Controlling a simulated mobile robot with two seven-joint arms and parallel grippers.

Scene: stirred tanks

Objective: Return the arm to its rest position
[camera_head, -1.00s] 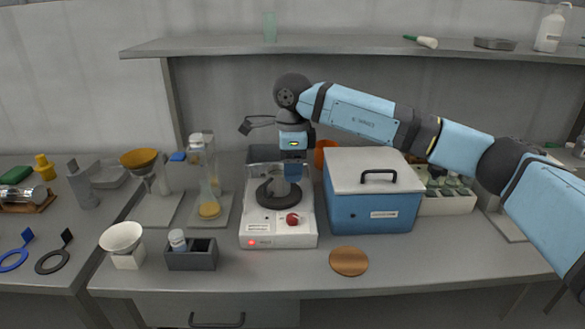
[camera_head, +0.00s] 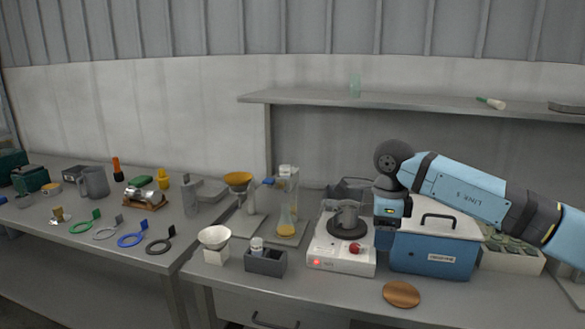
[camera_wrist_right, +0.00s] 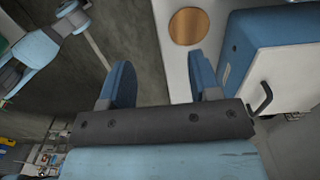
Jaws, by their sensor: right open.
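My right arm comes in from the right in the head view, bent above the blue box. Its right gripper (camera_head: 388,222) points down between the stirrer and the blue box, its fingertips hard to make out there. In the right wrist view its two blue fingers (camera_wrist_right: 162,82) stand apart with nothing between them. The white stirrer (camera_head: 340,258) has a grey vessel (camera_head: 347,213) standing on its dark round top, apart from the gripper. My left gripper shows in neither view.
The blue box (camera_head: 432,260) with a pale lid stands beside the gripper. A wooden disc (camera_head: 401,294) lies at the front edge. A shelf (camera_head: 420,110) runs above.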

